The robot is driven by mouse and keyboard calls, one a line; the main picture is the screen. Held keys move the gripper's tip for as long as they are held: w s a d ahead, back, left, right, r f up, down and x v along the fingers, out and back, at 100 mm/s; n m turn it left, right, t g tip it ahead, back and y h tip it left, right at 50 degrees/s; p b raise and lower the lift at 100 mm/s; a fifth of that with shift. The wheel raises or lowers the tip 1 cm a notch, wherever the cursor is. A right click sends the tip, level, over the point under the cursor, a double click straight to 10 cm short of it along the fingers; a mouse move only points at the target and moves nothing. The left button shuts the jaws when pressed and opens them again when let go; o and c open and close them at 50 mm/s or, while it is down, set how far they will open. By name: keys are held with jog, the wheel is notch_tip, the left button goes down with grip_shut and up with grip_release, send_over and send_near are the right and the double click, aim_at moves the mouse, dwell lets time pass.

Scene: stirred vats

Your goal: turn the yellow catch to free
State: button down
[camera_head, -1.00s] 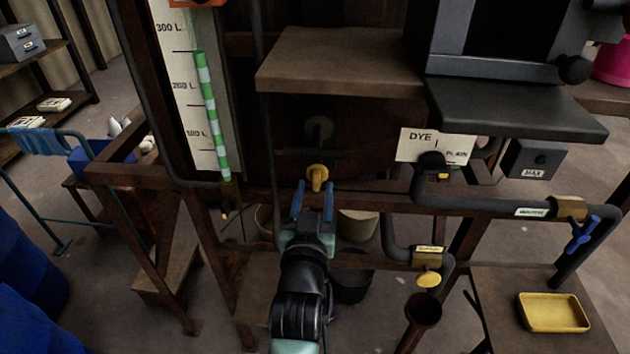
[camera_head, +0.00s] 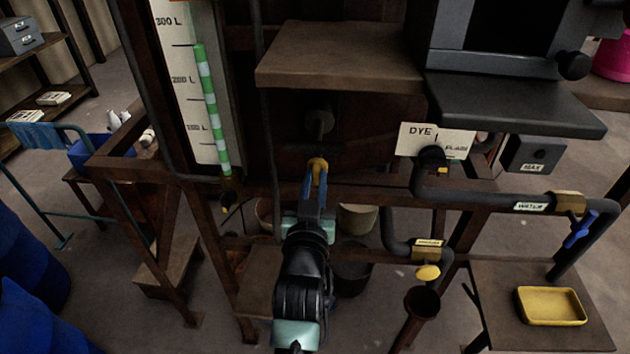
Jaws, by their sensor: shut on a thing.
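The yellow catch (camera_head: 318,164) sits on the dark brown vat frame, below a round dark knob. My gripper (camera_head: 316,182) reaches up to it from below, its blue fingers closed on either side of the catch. The fingers cover the catch's lower part, and its yellow top shows above them. I cannot read any marking for the catch's position.
A wooden shelf (camera_head: 340,58) juts out above the catch. A level gauge (camera_head: 207,100) stands to the left. A dye label (camera_head: 430,141), dark pipes, a blue-handled water valve (camera_head: 578,231) and a yellow tray (camera_head: 551,306) are to the right.

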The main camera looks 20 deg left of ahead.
jog(key=shift+n, duration=0.3)
jog(key=n+b, duration=0.1)
jog(key=n, duration=0.2)
jog(key=shift+n, duration=0.3)
jog(key=n, duration=0.4)
jog(key=shift+a+n, duration=0.1)
jog(key=shift+n, duration=0.2)
jog(key=n+p, duration=0.1)
jog(key=n, duration=0.3)
jog(key=shift+n+p, duration=0.3)
jog(key=shift+p, duration=0.05)
jog(key=shift+a+f+n+p, duration=0.15)
jog(key=shift+n+p, duration=0.85)
jog(key=shift+n, duration=1.3)
jog(key=shift+f, duration=0.1)
jog(key=c, duration=0.8)
grip_release()
jog(key=shift+s, duration=0.15)
